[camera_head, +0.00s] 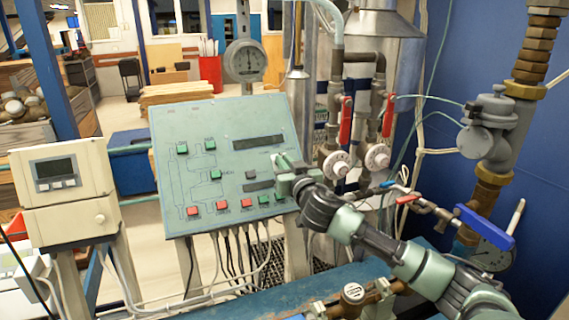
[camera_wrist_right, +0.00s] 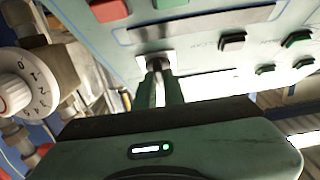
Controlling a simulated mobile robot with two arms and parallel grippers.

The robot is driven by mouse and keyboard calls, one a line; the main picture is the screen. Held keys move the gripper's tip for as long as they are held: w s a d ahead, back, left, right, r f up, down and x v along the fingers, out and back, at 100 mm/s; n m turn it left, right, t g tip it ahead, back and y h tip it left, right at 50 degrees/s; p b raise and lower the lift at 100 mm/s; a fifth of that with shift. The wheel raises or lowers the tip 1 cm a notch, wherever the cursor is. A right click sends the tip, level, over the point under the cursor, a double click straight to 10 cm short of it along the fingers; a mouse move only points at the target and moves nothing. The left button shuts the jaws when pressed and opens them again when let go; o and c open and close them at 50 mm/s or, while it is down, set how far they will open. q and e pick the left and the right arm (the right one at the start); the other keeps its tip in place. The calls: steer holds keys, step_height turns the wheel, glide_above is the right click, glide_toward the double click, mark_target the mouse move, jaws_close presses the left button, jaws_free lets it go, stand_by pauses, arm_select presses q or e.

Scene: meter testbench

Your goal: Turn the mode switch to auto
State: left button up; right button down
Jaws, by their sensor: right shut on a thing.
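The mode switch (camera_wrist_right: 158,64) is a small dark knob on a pale plate on the green control panel (camera_head: 215,125). In the wrist view it sits between the fingertips of my right gripper (camera_wrist_right: 160,80), which is shut on it. In the head view my right gripper (camera_head: 282,165) reaches the right side of the panel from the lower right, and its body hides most of the switch. I cannot read which mode the switch points to. My left gripper does not show.
The panel carries red buttons (camera_head: 222,206), green buttons and dark displays (camera_head: 258,142). Right of it are pipes with red-handled valves (camera_head: 345,120) and white numbered dials (camera_head: 377,157). A beige meter box (camera_head: 62,172) stands to the left. Cables hang below the panel.

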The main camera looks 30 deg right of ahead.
steer(key=m+b, duration=0.1)
steer(key=m+h, duration=0.1)
steer(key=m+h+b, duration=0.1)
steer(key=shift+w+a+f+g+b, duration=0.1)
steer(key=shift+a+f+g+b, duration=0.15)
steer(key=shift+g+b, duration=0.15)
steer(key=m+g+h+b, duration=0.1)
steer(key=m, duration=0.1)
steer(key=shift+m+h, duration=0.3)
steer(key=shift+h, duration=0.1)
steer(key=m+g+h+b, duration=0.1)
steer(key=m, duration=0.1)
steer(key=m+g+h+b, duration=0.1)
steer(key=m+b, duration=0.1)
steer(key=shift+w+a+r+m+g, duration=0.1)
steer(key=shift+a+r+m+g, duration=0.05)
steer(key=shift+m+g, duration=0.15)
steer(key=shift+r+m+g+h+b, duration=0.1)
steer(key=shift+m+g+h+b, duration=0.3)
steer(key=shift+m, duration=0.2)
steer(key=shift+r, duration=0.1)
steer(key=c, duration=1.5)
jaws_free()
